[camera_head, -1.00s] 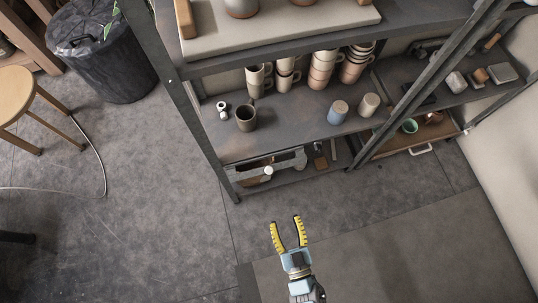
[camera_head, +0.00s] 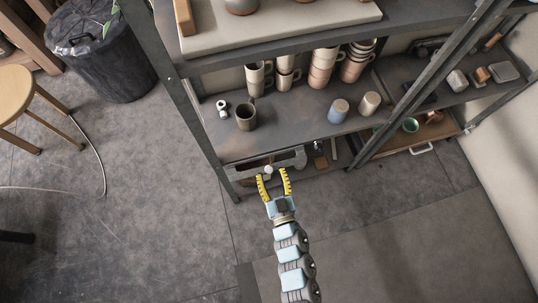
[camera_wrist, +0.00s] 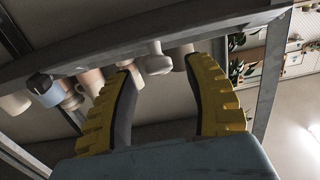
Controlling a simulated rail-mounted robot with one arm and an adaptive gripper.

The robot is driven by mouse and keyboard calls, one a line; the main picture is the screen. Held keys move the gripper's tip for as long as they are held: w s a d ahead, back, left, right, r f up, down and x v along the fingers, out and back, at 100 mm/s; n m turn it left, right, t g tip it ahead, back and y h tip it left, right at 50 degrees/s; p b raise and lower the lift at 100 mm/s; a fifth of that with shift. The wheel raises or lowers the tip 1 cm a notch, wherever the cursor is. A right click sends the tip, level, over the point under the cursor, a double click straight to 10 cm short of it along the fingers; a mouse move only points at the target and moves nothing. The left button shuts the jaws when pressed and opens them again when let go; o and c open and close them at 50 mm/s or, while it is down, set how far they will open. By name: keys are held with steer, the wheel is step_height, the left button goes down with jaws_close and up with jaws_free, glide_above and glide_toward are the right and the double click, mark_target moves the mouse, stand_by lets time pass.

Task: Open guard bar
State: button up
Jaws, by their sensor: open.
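The guard bar (camera_head: 288,159) is a grey bar across the front of a shelf bay, below the mug shelf. A small pale knob (camera_head: 268,169) sticks out from it. My gripper (camera_head: 273,175) is open and empty, with its yellow fingertips at the knob in the head view. In the wrist view the bar (camera_wrist: 205,35) crosses above my open fingers (camera_wrist: 163,72). A pale knob-like piece (camera_wrist: 156,64) shows between the fingertips there. I cannot tell whether either finger touches it.
Mugs and cups, among them a dark mug (camera_head: 246,117) and a blue cup (camera_head: 338,111), stand on the shelf above the bar. A slanted metal post (camera_head: 398,115) stands to the right. The floor in front is clear.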

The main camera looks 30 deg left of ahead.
mark_target(268, 166)
steer(key=shift+x, duration=1.15)
jaws_close()
